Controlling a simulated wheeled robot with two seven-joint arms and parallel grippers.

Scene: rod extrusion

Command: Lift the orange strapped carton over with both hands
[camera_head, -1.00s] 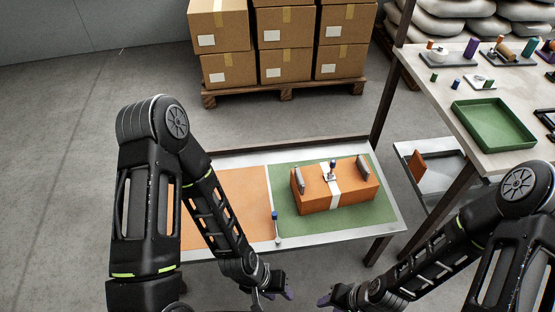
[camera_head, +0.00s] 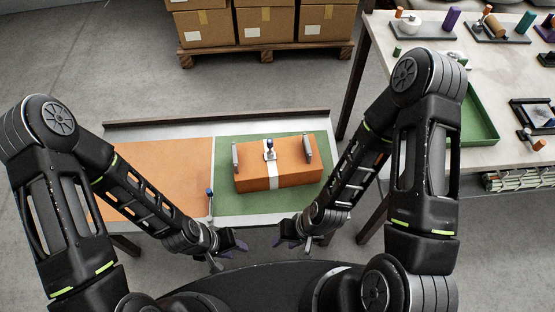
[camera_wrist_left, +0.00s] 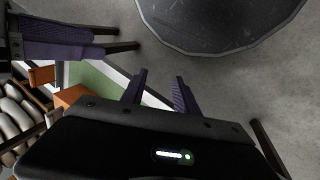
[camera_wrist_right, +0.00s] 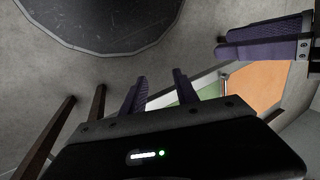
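The orange carton (camera_head: 298,178) lies on the green half of the low table in the head view. A grey handle stands at each end, left (camera_head: 235,157) and right (camera_head: 307,149). My right gripper (camera_head: 277,243) is open and empty, in front of that edge too, near the carton's middle. Part of the carton shows in the left wrist view (camera_wrist_left: 70,97).
A workbench (camera_head: 490,155) with a green tray (camera_head: 478,120) stands right. Cartons on a pallet (camera_head: 265,55) stand behind.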

